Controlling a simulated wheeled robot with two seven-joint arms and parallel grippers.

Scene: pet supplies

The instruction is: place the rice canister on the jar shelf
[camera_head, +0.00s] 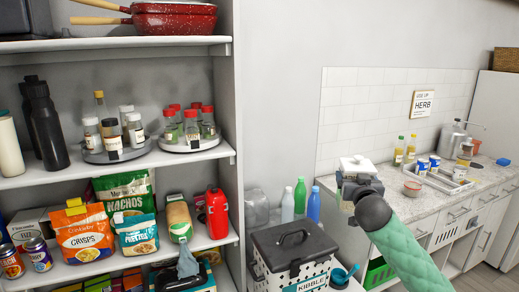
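A pale canister with a white knobbed lid (357,166) shows at the near left end of the counter, and its label cannot be read. My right gripper (357,188) is right at it, with dark gripper parts in front of and beside its lower body. The hand hides its base, so I cannot tell whether the fingers are closed on it or whether it rests on the counter. The shelf unit at left has a middle shelf (70,171) bearing spice jars on two round turntables (187,144). My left gripper is not in view.
A dark bottle (45,125) stands left on the jar shelf. Snack bags (84,235) and a red flask (217,214) fill the shelf below. A lidded kibble bin (293,245) and bottles stand between shelf and counter (420,205). The counter's back holds cans and bottles.

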